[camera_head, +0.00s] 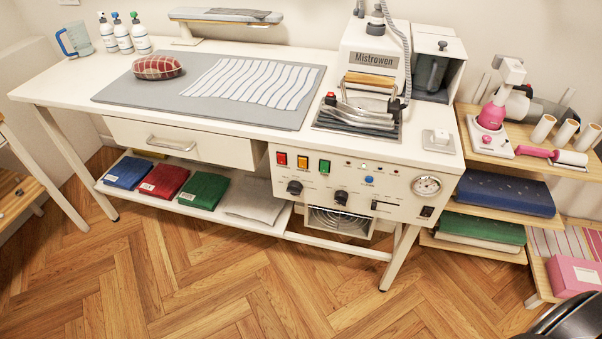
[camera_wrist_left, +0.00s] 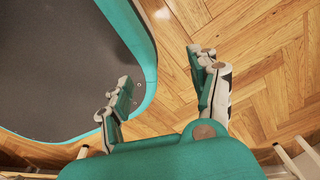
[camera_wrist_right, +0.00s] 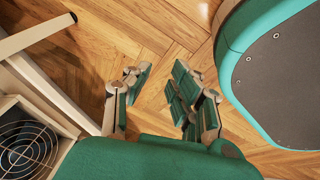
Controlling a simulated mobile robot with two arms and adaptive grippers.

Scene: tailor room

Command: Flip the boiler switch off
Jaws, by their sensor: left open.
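The white ironing station carries a front control panel (camera_head: 350,187). On the panel's left are a red switch (camera_head: 281,158), an amber switch (camera_head: 302,162) and a green switch (camera_head: 324,167). A black switch (camera_head: 427,211) sits at the lower right, below a round gauge (camera_head: 427,186). The labels are too small to read, so I cannot tell which one is the boiler's, nor its position. My left gripper (camera_wrist_left: 164,76) is open and empty over the floor. My right gripper (camera_wrist_right: 160,76) is open and empty over the floor. Neither gripper shows in the head view.
The Mistrowen boiler unit (camera_head: 375,48) and an iron (camera_head: 368,100) stand above the panel. Black knobs (camera_head: 341,197) and a blue button (camera_head: 369,180) are also on the panel. Shelves (camera_head: 480,225) stand at the right. The wooden floor (camera_head: 230,280) in front is clear.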

